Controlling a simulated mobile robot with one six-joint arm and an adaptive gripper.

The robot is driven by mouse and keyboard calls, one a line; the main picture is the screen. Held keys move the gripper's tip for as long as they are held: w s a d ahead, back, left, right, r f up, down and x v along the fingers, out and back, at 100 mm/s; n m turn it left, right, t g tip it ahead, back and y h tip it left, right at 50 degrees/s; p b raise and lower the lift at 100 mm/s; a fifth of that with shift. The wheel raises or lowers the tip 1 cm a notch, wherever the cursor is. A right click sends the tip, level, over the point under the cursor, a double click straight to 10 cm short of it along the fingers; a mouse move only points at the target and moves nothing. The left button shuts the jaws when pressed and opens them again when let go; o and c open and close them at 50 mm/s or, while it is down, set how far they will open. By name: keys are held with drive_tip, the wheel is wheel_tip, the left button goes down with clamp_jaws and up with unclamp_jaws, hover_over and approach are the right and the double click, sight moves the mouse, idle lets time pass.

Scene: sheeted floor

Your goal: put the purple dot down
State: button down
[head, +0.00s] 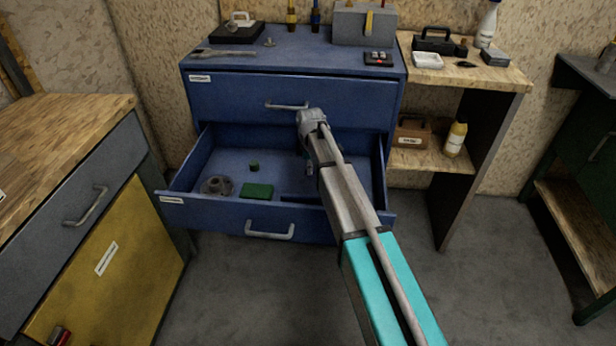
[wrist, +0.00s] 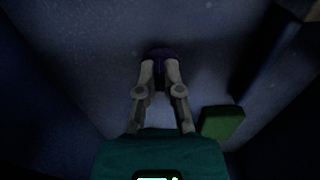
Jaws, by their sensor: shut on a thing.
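The purple dot (wrist: 158,51) is a small dark purple piece between the fingertips of my gripper (wrist: 160,72) in the wrist view. The fingers are closed on it and cover part of it. The open blue drawer (head: 212,212) is in the middle of the head view, and my gripper reaches down into its right half. In the head view my arm hides most of the gripper, and the purple dot cannot be made out there. I cannot tell whether the dot touches the drawer floor.
The drawer also holds a green block (head: 257,190), a small green cylinder (head: 254,167) and a grey round part (head: 217,186). The green block shows in the wrist view (wrist: 222,122) too. A shut upper drawer (head: 240,95) is above. Bare drawer floor surrounds the dot.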

drive_tip(key=shift+f+b, duration=0.95)
drive_tip(key=shift+f, duration=0.35)
drive_tip(key=shift+f, duration=0.15)
drive_tip(key=c, duration=0.8)
unclamp_jaws()
drive_tip(key=shift+r, duration=0.25)
wheel_tip(320, 180, up, 12)
drive_tip(key=p, duration=1.2)
